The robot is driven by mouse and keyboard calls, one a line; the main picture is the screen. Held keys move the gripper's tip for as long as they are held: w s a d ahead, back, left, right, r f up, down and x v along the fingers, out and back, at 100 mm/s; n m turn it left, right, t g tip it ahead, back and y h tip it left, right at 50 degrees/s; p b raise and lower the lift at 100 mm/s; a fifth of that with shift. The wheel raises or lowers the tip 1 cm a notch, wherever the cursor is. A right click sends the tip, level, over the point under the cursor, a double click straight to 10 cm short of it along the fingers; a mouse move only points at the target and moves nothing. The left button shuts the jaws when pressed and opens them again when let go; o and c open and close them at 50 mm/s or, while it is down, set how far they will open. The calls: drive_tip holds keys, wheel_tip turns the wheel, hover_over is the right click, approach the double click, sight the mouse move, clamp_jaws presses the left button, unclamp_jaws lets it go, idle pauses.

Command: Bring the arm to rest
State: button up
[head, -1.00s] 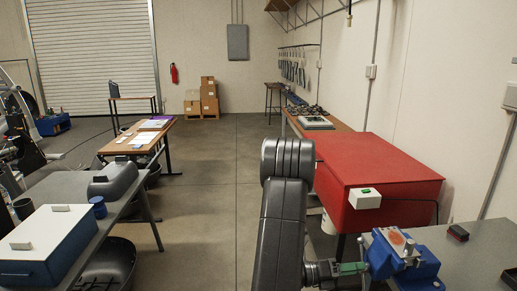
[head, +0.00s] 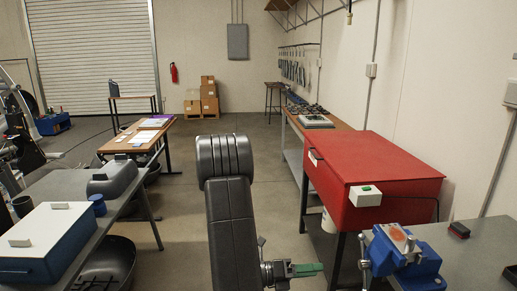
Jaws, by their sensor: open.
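My dark grey arm (head: 228,205) rises in the lower middle of the head view, over the aisle floor. My gripper (head: 308,270) is low in the picture at the right side of the arm, pointing right, with a green part at its end. It is open, and I see nothing held in it. Its lower part is cut off by the picture's edge. A gap shows between the gripper and the blue vise (head: 415,268) on the grey bench at the right.
A red cabinet (head: 385,175) with a small white switch box (head: 366,196) stands right of the arm. A grey bench (head: 60,190) with a blue and white case (head: 55,245) is at the left. The floor aisle (head: 205,155) ahead is clear.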

sight(360, 265)
drive_tip(key=d, duration=0.9)
drive_tip(key=w+d+p, duration=0.1)
drive_tip(key=d, duration=0.3)
drive_tip(key=shift+d, duration=0.15)
drive_tip(key=shift+f+m+b, duration=0.25)
drive_tip(key=shift+m+b, duration=0.25)
drive_tip(key=shift+b, duration=0.1)
drive_tip(key=shift+m+b, duration=0.8)
drive_tip(key=shift+b, duration=0.1)
drive_tip(key=m+b, duration=0.7)
drive_tip(key=shift+b, duration=0.3)
drive_tip(key=shift+r+m+b, duration=0.25)
drive_tip(key=shift+m+b, duration=0.55)
drive_tip(key=shift+m, duration=0.4)
